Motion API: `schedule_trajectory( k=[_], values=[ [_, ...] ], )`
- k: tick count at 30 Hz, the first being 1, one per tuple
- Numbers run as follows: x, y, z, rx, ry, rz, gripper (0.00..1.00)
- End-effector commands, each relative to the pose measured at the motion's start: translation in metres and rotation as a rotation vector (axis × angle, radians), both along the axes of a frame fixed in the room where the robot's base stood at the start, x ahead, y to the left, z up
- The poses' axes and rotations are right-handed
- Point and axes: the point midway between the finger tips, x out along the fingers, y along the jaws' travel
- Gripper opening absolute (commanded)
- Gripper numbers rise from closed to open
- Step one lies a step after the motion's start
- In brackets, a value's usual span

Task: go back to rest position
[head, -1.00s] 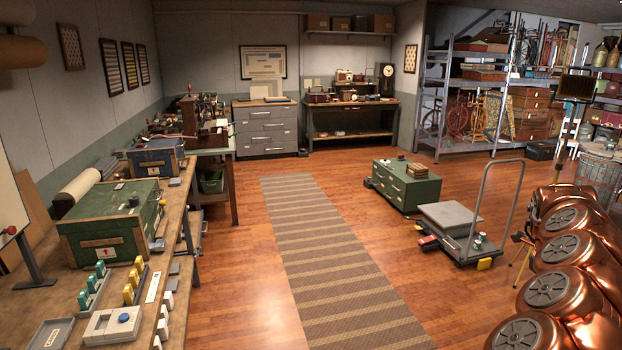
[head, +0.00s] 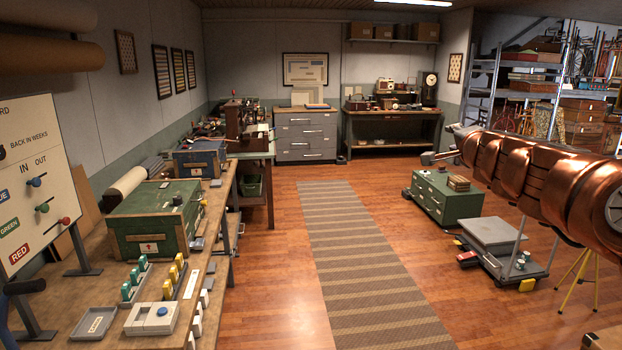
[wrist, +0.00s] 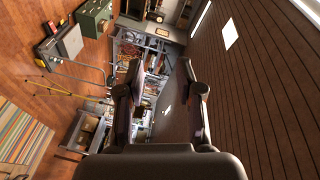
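My gripper (wrist: 158,95) shows in the wrist view with its two dark fingers apart and nothing between them. The wrist view lies on its side, with shelving beyond the fingers and brown ceiling boards at the right. In the head view my copper-coloured arm (head: 535,180) stretches in from the right edge, raised above the floor. Its far end, with small dark parts, appears in front of the space above the green drawer chest (head: 446,198). No object is held in either view.
A long workbench (head: 215,275) with a green case (head: 152,238) and a sign board (head: 30,185) runs along the left. A platform trolley (head: 510,265) stands below my arm. The striped runner (head: 370,260) is clear. Metal shelves (head: 490,75) stand at the back right.

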Motion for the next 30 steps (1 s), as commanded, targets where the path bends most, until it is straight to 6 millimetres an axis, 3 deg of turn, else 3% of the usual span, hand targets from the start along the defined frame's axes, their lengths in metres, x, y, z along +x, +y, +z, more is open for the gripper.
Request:
schedule_trajectory(
  k=[1, 3, 8, 12, 15, 18, 22, 26, 30],
  values=[
    [-0.006, 0.031, 0.001, -0.043, 0.006, 0.077, 0.36],
    [-0.015, 0.072, -0.001, -0.105, 0.021, 0.184, 0.36],
    [-0.05, 0.16, -0.027, -0.24, 0.093, 0.425, 0.36],
    [-0.094, 0.222, -0.07, -0.351, 0.199, 0.623, 0.36],
    [-0.132, 0.253, -0.106, -0.426, 0.293, 0.749, 0.36],
    [-0.174, 0.273, -0.146, -0.494, 0.407, 0.864, 0.36],
    [-0.235, 0.282, -0.199, -0.575, 0.579, 0.989, 0.36],
    [-0.297, 0.274, -0.248, -0.642, 0.77, 1.085, 0.36],
    [-0.367, 0.249, -0.292, -0.696, 0.996, 1.155, 0.36]
  ],
)
